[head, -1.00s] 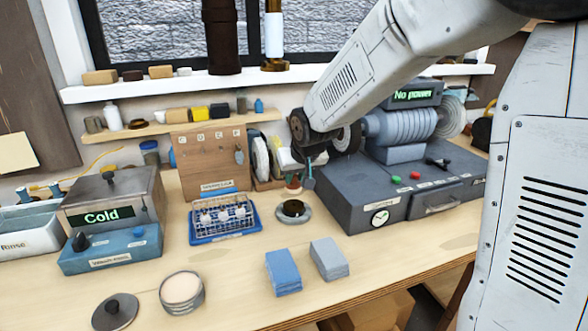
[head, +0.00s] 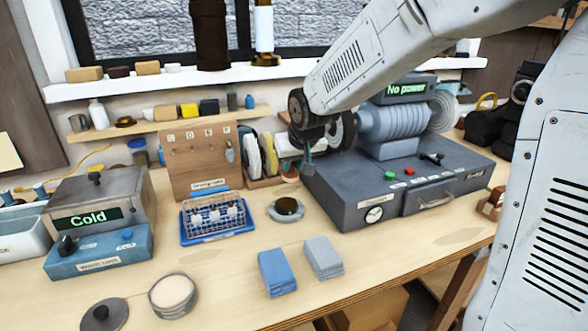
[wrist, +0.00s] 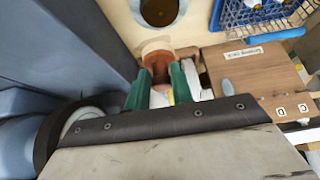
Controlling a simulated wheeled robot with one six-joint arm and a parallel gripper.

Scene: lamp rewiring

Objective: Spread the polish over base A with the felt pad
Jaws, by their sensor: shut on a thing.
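My gripper (wrist: 158,92), with green fingers, is shut on a small reddish-brown round piece (wrist: 157,52) that looks like the felt pad. In the head view the piece (head: 289,172) shows just below my gripper (head: 301,166), beside the grey machine. The held piece is apart from this base. I cannot read a letter on the base or make out polish on it.
The grey machine (head: 375,190), reading "No power", stands close on the right. A blue tray with a wire rack (head: 215,218) and a wooden key board (head: 205,165) are left. Blue cloths (head: 277,272), grey cloths (head: 323,257) and an open tin (head: 173,295) lie in front.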

